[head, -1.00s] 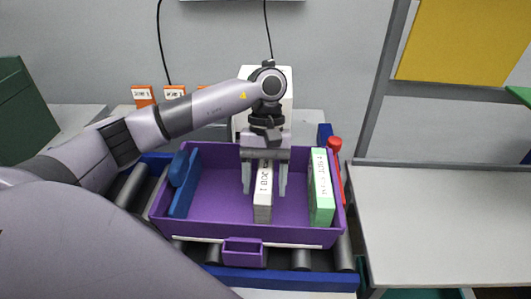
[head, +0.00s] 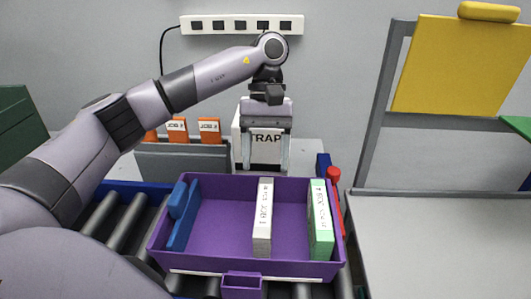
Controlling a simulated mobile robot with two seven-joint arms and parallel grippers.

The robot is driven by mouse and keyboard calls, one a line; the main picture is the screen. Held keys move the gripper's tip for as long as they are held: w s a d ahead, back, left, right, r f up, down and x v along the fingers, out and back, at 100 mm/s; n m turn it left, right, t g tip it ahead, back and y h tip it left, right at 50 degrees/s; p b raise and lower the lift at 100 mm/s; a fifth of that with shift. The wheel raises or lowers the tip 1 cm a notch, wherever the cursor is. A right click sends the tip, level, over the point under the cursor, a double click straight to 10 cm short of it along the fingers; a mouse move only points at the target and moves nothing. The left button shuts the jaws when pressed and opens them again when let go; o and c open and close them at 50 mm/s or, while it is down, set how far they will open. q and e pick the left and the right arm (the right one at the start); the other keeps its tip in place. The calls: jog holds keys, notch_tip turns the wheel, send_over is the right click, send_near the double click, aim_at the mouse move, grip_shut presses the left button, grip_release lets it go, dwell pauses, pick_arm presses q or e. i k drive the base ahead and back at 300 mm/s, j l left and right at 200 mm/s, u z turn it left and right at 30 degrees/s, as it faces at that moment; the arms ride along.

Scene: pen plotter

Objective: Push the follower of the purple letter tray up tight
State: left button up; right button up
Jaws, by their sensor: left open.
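The purple letter tray (head: 218,188) sits on a roller conveyor in the lower middle of the head view. Its follower looks to be the blue upright plate (head: 183,222) near the tray's left end. A white block labelled JOB (head: 263,222) stands upright right of the middle, and a green block (head: 319,225) stands near the right wall. Wide gaps separate the blue plate, the white block and the green block. My left gripper (head: 262,165) is open and empty above the tray's back edge, clear of the blocks. My right gripper is not in view.
A white box labelled TRAP (head: 264,138) stands behind my left gripper. Orange cards (head: 209,130) stand in a grey holder (head: 180,158) at the back left. A red-capped thing (head: 334,175) is beside the tray's right wall. A bare pale table (head: 440,245) lies at right.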

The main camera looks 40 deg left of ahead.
aim_at(184, 205)
jog(key=k, duration=1)
